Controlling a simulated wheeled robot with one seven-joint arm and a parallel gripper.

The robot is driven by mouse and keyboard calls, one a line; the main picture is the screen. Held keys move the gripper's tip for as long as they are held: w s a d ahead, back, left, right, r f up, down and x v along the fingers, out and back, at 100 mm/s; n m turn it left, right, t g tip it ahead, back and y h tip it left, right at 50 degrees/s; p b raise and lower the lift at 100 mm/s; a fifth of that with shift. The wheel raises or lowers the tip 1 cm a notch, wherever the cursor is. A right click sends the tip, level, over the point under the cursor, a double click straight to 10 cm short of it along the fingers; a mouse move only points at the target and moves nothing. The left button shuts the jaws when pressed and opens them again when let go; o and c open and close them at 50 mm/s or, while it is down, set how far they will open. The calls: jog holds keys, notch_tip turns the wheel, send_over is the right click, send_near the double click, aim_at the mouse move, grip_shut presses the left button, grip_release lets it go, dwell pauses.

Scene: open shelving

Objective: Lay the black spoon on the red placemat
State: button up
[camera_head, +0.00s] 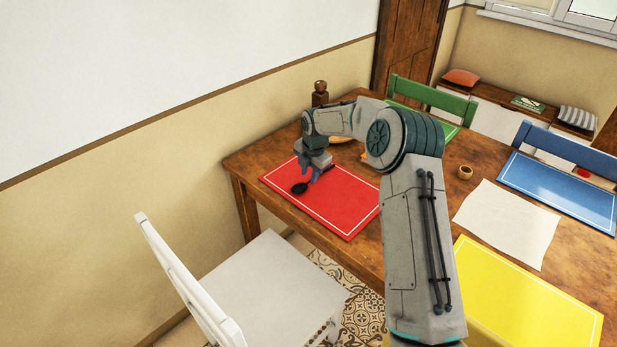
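The red placemat (345,212) lies flat at the left end of the wooden table. The black spoon (299,188) is over the left part of the placemat, with its bowl towards the table's left edge. My gripper (314,177) is right at the spoon's handle, low over the placemat. The fingers hide the middle of the handle. The view is too small to tell whether the fingers are closed on it, or whether the spoon touches the placemat.
A white chair (262,280) stands at the table's near left side. A brown wooden mill (320,93) stands behind my gripper. A small wooden bowl (465,172), white paper (507,222), a blue placemat (560,190) and a yellow placemat (525,300) lie to the right.

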jog(key=v, duration=1)
jog(key=s+d+r+m+h, duration=0.1)
jog(key=s+d+r+m, duration=0.1)
jog(key=s+r+m, duration=0.55)
jog(key=s+d+m, duration=0.3)
jog(key=s+m, duration=0.3)
jog(key=s, duration=0.5)
jog(key=s+d+m, duration=0.3)
jog(key=s+m, duration=0.4)
jog(key=s, duration=0.4)
jog(key=s+d+m, duration=0.3)
jog(key=s+m, duration=0.3)
jog(key=s, duration=0.5)
jog(key=shift+d+m, duration=0.25)
jog(key=shift+m, duration=0.1)
jog(key=shift+d+f, duration=0.1)
